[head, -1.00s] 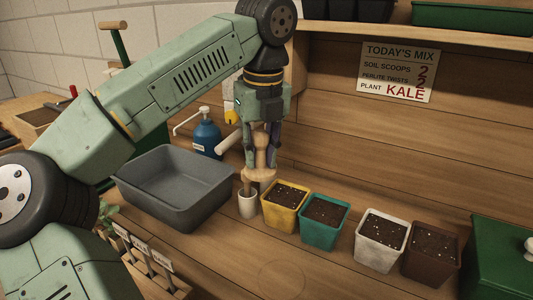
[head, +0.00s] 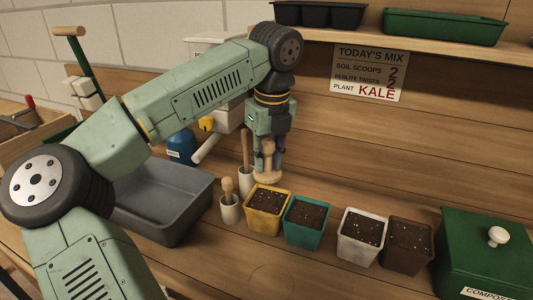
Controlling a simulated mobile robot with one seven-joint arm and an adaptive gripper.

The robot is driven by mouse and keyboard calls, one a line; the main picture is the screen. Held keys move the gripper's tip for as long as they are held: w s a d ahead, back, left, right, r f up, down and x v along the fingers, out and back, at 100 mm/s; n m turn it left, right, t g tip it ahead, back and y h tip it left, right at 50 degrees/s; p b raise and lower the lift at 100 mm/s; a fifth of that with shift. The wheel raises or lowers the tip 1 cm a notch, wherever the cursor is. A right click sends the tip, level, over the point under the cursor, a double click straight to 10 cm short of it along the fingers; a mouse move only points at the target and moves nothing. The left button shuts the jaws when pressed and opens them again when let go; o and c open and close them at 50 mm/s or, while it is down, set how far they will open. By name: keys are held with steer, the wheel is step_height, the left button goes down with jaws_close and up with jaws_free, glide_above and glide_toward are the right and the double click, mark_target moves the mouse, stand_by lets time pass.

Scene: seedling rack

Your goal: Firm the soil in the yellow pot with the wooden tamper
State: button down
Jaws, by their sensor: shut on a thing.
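The yellow pot (head: 266,224) stands on the wooden bench, filled with dark soil (head: 267,198) flecked with white. My gripper (head: 268,155) points down and is shut on the wooden tamper (head: 267,176). The tamper is upright, its round foot just above or at the back of the yellow pot's rim; I cannot tell whether it touches the soil. The gripper fingers hide part of the tamper's handle.
A teal pot (head: 304,237), a white pot (head: 359,251) and a brown pot (head: 406,258) stand to the right. Two pale holders (head: 231,210) with wooden-handled tools stand left of the yellow pot. A grey tub (head: 165,224) is further left, a green compost box (head: 487,240) far right.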

mark_target(267, 175)
step_height(267, 175, down, 4)
steer(key=shift+f+b, duration=0.25)
steer(key=shift+b, duration=0.9)
steer(key=shift+f+b, duration=0.9)
steer(key=shift+f, duration=0.2)
steer(key=shift+f+b, duration=0.95)
steer(key=shift+f, duration=0.1)
steer(key=shift+r, duration=0.2)
steer(key=shift+r+p, duration=2.95)
steer(key=shift+r, duration=1.7)
steer(key=shift+f, duration=0.2)
